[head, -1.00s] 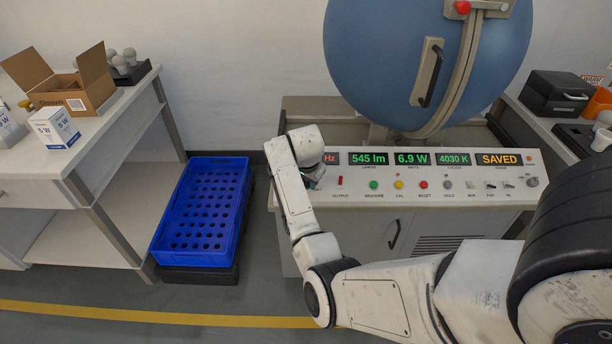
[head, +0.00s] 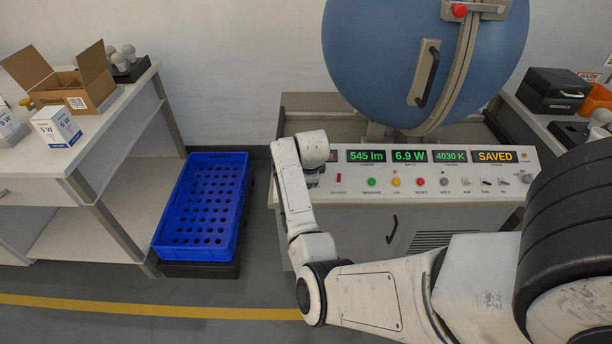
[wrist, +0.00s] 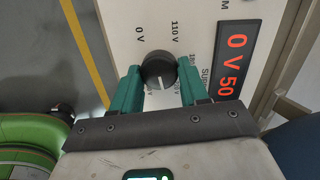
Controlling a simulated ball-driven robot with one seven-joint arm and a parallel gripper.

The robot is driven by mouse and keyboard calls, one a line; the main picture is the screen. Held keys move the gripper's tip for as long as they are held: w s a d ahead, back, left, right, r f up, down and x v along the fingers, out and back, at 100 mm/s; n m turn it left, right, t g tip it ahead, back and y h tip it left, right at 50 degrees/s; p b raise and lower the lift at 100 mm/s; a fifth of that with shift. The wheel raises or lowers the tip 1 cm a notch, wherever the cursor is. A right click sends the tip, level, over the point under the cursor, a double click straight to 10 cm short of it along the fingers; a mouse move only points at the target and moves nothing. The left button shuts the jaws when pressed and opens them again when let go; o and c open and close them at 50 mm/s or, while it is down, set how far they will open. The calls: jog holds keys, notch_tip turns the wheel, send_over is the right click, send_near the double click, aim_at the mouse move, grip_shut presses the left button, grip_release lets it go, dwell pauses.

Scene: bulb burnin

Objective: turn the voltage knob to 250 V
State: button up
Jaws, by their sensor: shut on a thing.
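The black round voltage knob (wrist: 159,66) sits on the white panel in the wrist view, with a short pale mark on its near side. My gripper (wrist: 159,76) has its two teal fingers on either side of the knob and is shut on it. Printed labels around it read 0 V and 110 V; other labels are partly hidden by the knob and fingers. The red supply display (wrist: 235,62) shows "0 V 50", cut off by the view. In the head view my wrist covers the knob at the console's left end.
The white console panel (head: 350,187) carries a red output switch (head: 339,178), several coloured buttons and lit displays reading 545 lm, 6.9 W, 4030 K and SAVED. A blue sphere (head: 385,60) stands behind. A blue crate (head: 242,215) is on the floor to the left.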

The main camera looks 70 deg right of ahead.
jog(key=m, duration=0.4)
jog(key=shift+m, duration=0.3)
jog(key=shift+s+a+f+m, duration=0.1)
jog(key=shift+m, duration=1.4)
jog(key=o, duration=1)
jog(key=shift+o, duration=0.2)
jog(key=v, duration=1)
jog(key=shift+s+a+r, duration=0.2)
jog(key=shift+a+r, duration=0.05)
jog(key=shift+a, duration=0.15)
